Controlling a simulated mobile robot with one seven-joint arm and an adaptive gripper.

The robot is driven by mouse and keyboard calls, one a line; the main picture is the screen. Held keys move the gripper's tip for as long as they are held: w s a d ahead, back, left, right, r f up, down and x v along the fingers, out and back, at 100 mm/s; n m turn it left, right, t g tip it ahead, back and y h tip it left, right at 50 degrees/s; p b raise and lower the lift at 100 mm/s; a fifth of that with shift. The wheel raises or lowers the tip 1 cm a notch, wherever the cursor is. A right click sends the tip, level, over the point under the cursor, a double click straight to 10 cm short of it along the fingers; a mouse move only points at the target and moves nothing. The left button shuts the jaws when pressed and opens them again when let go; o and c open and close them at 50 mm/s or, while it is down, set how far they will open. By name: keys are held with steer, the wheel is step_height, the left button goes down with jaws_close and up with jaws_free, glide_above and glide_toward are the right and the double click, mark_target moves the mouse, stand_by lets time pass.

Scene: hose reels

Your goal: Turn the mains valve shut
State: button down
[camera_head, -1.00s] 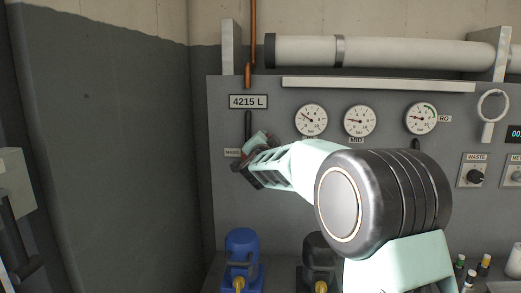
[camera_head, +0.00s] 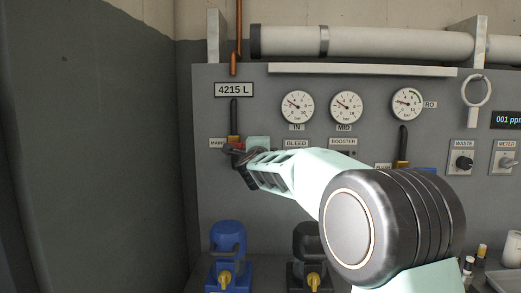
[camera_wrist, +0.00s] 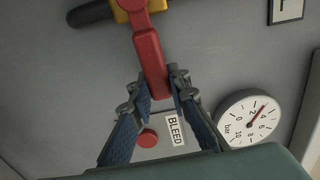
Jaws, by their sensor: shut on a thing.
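The mains valve (camera_head: 234,139) is at the left of the grey panel, beside the partly covered MAINS label (camera_head: 216,143). It has a yellow body (camera_wrist: 185,14) and a red lever (camera_wrist: 149,52), which show at the top of the wrist view. My gripper (camera_head: 243,164) is at the valve, reaching in from the right. In the wrist view my gripper (camera_wrist: 160,92) is shut on the red lever, its fingertips on either side of the lever's end. In the head view my gripper hides most of the lever.
Gauges (camera_head: 297,107) sit above right of the valve; one also shows in the wrist view (camera_wrist: 254,118). A red knob (camera_wrist: 147,138) is by the BLEED label (camera_wrist: 174,130). Blue (camera_head: 228,246) and black (camera_head: 307,248) units stand below. Dark wall lies left.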

steer(key=shift+f, duration=0.25)
stand_by(0.3)
steer(key=c, duration=1.8)
jaws_free()
steer(key=shift+s+r, duration=0.1)
steer(key=s, duration=1.2)
steer(key=shift+a, duration=0.25)
